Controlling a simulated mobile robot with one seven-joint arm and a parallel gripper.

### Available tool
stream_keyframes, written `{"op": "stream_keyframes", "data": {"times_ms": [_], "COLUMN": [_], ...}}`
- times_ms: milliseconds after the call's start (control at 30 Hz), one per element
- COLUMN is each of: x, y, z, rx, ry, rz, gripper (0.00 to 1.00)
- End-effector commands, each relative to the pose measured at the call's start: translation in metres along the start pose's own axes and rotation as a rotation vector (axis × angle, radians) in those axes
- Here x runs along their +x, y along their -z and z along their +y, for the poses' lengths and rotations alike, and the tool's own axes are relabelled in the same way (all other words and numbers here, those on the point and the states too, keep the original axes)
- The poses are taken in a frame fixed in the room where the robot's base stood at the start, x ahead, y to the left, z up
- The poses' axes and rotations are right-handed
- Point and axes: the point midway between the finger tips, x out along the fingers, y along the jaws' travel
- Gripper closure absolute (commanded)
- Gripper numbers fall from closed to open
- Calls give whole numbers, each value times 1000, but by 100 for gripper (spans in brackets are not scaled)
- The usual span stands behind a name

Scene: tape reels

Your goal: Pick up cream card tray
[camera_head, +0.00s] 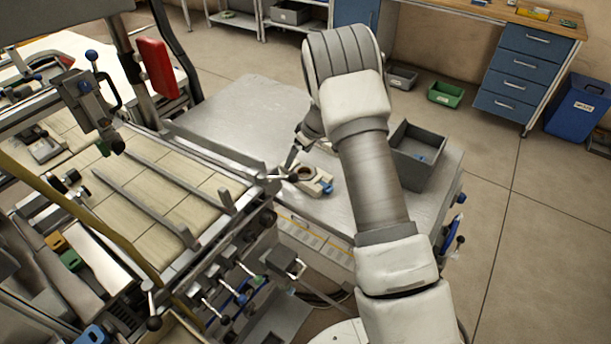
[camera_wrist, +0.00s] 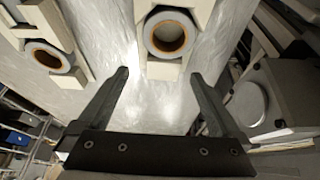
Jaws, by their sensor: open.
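A cream card tray (camera_wrist: 163,71) holding a grey reel with a brown core (camera_wrist: 169,37) shows at the top middle of the wrist view, cut off by the frame edge. A similar cream holder (camera_wrist: 66,22) with a reel (camera_wrist: 47,57) is at the upper left. In the head view, a cream holder with a round reel (camera_head: 306,182) lies on the grey metal table, partly hidden by my arm. My gripper (camera_wrist: 160,75) is open and empty, its two dark fingers apart, with the tray just beyond the fingertips. Its finger (camera_head: 292,158) shows beside the holder in the head view.
A dark grey bin (camera_head: 418,171) stands on the table (camera_head: 245,105) at the right. A machine with rails (camera_head: 195,185) and levers adjoins the table at the left. The table's far left part is clear. In the wrist view, a grey boxy object (camera_wrist: 275,92) is right of my gripper.

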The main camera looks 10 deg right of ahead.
Motion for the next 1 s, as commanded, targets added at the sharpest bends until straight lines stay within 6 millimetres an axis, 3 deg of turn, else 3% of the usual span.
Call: {"op": "stream_keyframes", "data": {"times_ms": [333,667,1000], "x": [42,48,47], "y": [2,3,3], "z": [-7,-6,-6], "rx": [-1,-1,0], "ry": [1,0,0], "rz": [-2,0,0], "gripper": [0,0,59]}}
